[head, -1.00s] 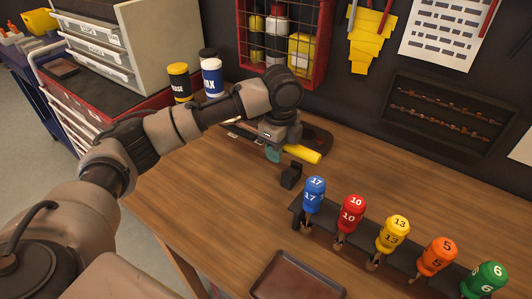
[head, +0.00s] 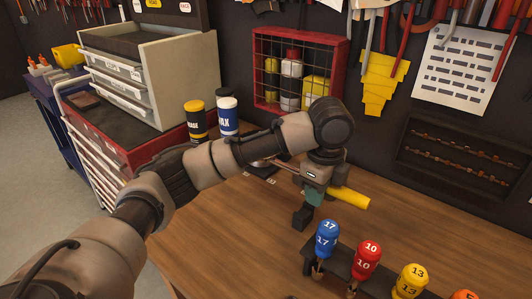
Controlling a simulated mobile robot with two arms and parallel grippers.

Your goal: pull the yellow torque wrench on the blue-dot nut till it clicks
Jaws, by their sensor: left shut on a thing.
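The yellow torque wrench (head: 350,197) shows as a yellow handle sticking out to the right of my left gripper (head: 316,193). My left gripper is shut on it, over the wooden bench; the height above the bench is hard to tell. The blue-dot nut and the motorcycle are not in view. My right gripper is not in view.
A rack of numbered screwdrivers, with the blue one (head: 326,240) and red one (head: 366,260), is in front.

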